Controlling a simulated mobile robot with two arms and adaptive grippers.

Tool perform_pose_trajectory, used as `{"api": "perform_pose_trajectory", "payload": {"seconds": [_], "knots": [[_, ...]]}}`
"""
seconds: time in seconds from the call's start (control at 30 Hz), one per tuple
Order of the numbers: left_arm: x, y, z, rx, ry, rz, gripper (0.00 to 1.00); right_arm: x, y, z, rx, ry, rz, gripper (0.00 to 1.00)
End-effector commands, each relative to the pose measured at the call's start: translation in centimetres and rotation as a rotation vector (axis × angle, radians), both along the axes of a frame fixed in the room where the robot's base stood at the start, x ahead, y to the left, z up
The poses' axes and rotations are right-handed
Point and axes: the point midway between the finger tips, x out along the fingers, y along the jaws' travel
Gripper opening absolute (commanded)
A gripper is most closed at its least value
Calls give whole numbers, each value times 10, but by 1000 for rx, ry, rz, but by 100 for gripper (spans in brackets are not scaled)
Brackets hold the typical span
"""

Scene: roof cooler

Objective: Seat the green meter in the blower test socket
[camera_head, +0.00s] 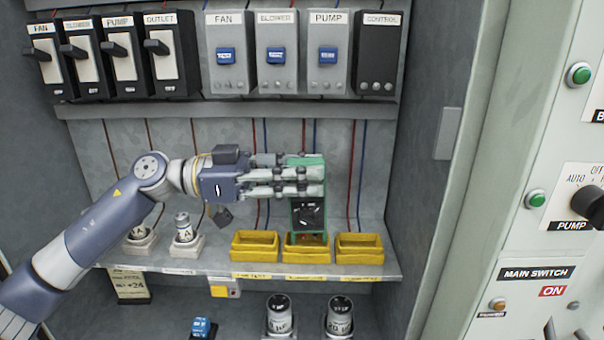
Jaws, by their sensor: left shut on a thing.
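My left gripper (312,180) comes in from the left and is shut on the upper part of the green meter (309,214). The meter is upright, with a green frame and a dark face. Its lower end is at the middle yellow socket (306,254) of a row of three on the shelf. The middle one lies below the BLOWER module; its own label is too small to read surely. I cannot tell whether the meter's lower end is inside this socket or just above it. My right gripper is not in view.
Yellow sockets stand on both sides, left (255,255) and right (359,256). White-based fuses (186,240) stand on the shelf (215,262) under my arm. Labelled switches (120,55) and modules (276,75) hang above. Red and blue wires run down the back wall.

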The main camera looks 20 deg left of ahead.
Motion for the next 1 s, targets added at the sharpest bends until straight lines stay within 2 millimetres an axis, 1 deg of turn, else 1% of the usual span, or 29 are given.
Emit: {"api": "perform_pose_trajectory", "payload": {"seconds": [0.03, 0.7, 1.0], "knots": [[-3, -5, -25, 36, 35, -22, 0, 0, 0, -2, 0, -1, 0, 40], [-5, -2, -25, 37, 36, -22, 0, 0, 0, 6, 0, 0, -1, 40], [-6, -2, -25, 36, 35, -23, 0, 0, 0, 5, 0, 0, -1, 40]]}}
